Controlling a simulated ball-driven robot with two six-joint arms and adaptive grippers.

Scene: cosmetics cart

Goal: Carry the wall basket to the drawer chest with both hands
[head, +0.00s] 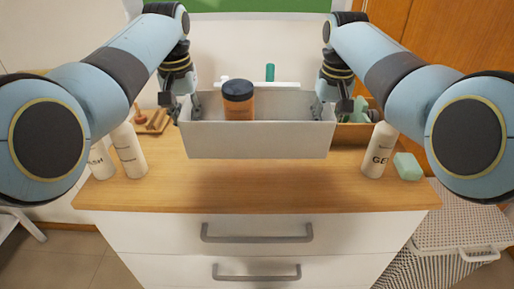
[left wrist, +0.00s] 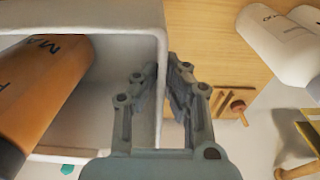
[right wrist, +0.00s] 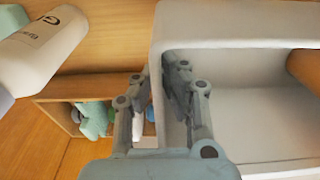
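The white wall basket (head: 258,140) is held level above the wooden top of the drawer chest (head: 262,190), with a shadow beneath it. An orange jar with a dark lid (head: 239,102) stands inside it; its label shows in the left wrist view (left wrist: 45,80). My left gripper (head: 183,108) is at the basket's left end, its fingers (left wrist: 160,85) on either side of the end wall and shut on it. My right gripper (head: 332,106) grips the right end wall likewise, with one finger inside and one outside (right wrist: 160,85). The basket's underside is hidden.
White bottles (head: 128,150) stand at the chest's left, and a white bottle (head: 379,150) and green soap (head: 408,167) at its right. A wooden box (head: 352,134) with green items sits behind right, a wooden rack (head: 153,122) behind left. The front middle of the top is clear.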

